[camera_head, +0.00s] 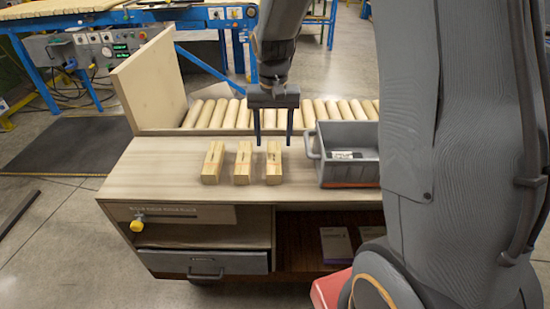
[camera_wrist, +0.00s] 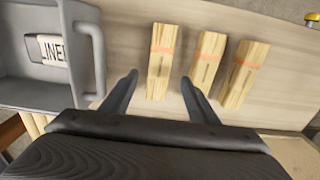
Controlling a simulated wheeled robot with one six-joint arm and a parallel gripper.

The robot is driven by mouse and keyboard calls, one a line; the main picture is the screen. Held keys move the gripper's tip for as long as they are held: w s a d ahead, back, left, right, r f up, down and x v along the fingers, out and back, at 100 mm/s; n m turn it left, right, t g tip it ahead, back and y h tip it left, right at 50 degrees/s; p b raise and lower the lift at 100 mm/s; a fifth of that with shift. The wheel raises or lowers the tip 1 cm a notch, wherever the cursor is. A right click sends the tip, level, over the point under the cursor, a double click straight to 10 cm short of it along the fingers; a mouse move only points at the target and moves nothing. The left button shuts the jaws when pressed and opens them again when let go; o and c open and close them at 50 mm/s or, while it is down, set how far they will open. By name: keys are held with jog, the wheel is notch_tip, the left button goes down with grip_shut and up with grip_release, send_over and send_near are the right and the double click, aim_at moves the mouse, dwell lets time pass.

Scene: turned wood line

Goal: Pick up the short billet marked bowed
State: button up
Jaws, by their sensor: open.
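Three short wooden billets lie side by side on the bench top: a left one (camera_head: 213,163), a middle one (camera_head: 243,163) and a right one (camera_head: 273,163). In the wrist view their order is reversed: the right one (camera_wrist: 160,62), the middle one (camera_wrist: 207,62) and the left one (camera_wrist: 243,75). Each has an orange-red band and small dark marking, too small to read, so I cannot tell which says bowed. My gripper (camera_head: 273,138) is open and empty, above and behind the right billet. In the wrist view its fingers (camera_wrist: 160,80) flank that billet's near end.
A grey bin (camera_head: 348,137) with a labelled item inside stands to the right of the billets. A row of wooden rollers (camera_head: 225,113) and an upright board (camera_head: 150,80) are behind. The bench top (camera_head: 150,170) is clear to the left.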

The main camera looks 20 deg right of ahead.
aim_at(274, 157)
notch_tip(274, 157, down, 2)
jog(key=f, duration=0.2)
jog(key=s+f+p, duration=0.1)
jog(key=f, duration=0.1)
jog(key=shift+p, duration=0.3)
jog(key=shift+w+f, duration=0.1)
jog(key=shift+f, duration=0.65)
jog(key=c, duration=1.2)
